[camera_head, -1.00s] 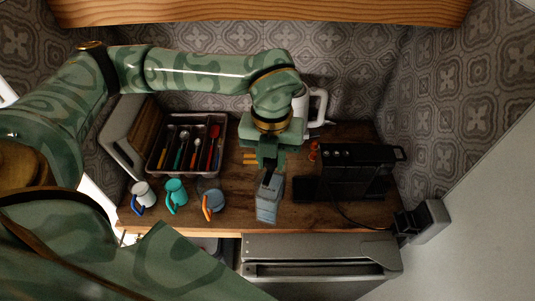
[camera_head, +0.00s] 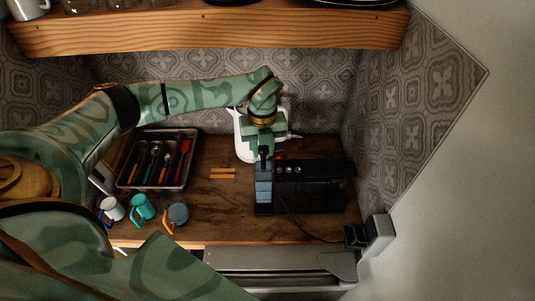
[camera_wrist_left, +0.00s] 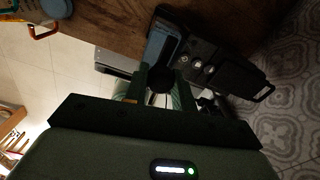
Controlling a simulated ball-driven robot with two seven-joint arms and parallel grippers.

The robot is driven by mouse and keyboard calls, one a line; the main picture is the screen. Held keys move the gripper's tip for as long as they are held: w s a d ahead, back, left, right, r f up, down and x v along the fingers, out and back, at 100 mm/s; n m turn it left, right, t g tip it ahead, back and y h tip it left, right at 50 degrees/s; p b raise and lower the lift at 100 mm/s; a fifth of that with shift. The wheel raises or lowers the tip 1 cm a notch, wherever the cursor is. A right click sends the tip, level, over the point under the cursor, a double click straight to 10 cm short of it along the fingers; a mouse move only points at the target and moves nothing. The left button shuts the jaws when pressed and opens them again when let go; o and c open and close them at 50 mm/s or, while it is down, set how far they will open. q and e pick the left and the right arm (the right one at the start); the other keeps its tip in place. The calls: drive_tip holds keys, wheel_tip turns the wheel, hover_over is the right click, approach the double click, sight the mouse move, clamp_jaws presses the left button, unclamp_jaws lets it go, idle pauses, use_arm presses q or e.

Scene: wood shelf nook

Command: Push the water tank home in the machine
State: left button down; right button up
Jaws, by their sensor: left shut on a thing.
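The water tank (camera_head: 263,186) is a blue-grey, see-through upright box at the left end of the black coffee machine (camera_head: 318,190). My left gripper (camera_head: 264,156) is above the tank and shut on its top. In the left wrist view the tank (camera_wrist_left: 163,45) lies close along the machine (camera_wrist_left: 228,70), beyond the fingers of my left gripper (camera_wrist_left: 160,88). I cannot tell whether a small gap is left between tank and machine. My right gripper is not in view.
A cutlery tray (camera_head: 158,160) stands at the back left. Several mugs, one of them teal (camera_head: 142,207), stand along the front left. A white jug (camera_head: 243,140) stands behind my gripper. A wooden shelf (camera_head: 210,32) hangs above. The counter between mugs and tank is mostly clear.

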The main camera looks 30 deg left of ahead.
sight(263, 173)
use_arm(q)
drive_tip(key=shift+w, duration=0.3)
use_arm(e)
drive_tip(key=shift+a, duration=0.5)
use_arm(q)
drive_tip(key=shift+r, duration=0.1)
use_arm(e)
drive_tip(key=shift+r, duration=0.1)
